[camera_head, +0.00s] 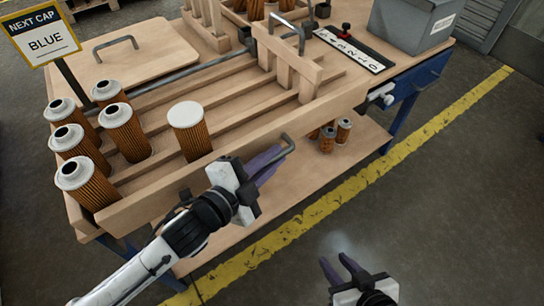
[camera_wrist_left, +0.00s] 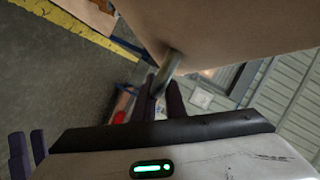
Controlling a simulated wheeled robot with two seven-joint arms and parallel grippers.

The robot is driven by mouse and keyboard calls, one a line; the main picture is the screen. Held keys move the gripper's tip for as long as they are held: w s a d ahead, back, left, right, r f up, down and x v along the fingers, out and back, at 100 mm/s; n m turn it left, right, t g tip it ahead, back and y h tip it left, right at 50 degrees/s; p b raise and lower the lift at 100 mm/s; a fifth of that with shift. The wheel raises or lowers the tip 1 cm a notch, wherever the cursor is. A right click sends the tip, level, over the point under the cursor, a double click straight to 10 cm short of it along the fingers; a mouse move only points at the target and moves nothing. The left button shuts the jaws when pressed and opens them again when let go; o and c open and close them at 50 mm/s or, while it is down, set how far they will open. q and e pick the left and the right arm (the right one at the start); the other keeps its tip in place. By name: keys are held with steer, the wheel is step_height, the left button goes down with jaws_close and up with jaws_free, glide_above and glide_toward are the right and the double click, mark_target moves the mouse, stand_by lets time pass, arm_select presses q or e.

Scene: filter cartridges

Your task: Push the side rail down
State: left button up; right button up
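The side rail (camera_head: 325,108) is a long wooden board along the near edge of the workbench, standing upright. A grey metal handle (camera_head: 287,146) is fixed to its outer face. My left gripper (camera_head: 270,160) is at this handle, its dark purple fingers closed around the bar. In the left wrist view the handle (camera_wrist_left: 172,62) runs down between the left fingertips (camera_wrist_left: 162,97), with the board's pale face above. My right gripper (camera_head: 342,268) is open and empty, low over the floor in front of the bench.
Several pleated filters with white caps (camera_head: 126,133) stand behind the rail at left; one has a closed white cap (camera_head: 186,114). A sign (camera_head: 42,35) reads "NEXT CAP BLUE". Small filters (camera_head: 343,131) stand on the lower shelf. A grey bin (camera_head: 412,22) is at back right. The floor in front is clear.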

arm_select(q)
steer(key=shift+f, duration=0.1)
jaws_close()
step_height(320, 180, down, 5)
steer(key=shift+r+b, duration=0.1)
steer(key=shift+b, duration=1.15)
steer(key=o, duration=0.7)
jaws_free()
steer(key=shift+r, duration=0.1)
steer(key=p+v, duration=0.1)
steer(key=v, duration=0.9)
steer(key=shift+s+a, duration=0.1)
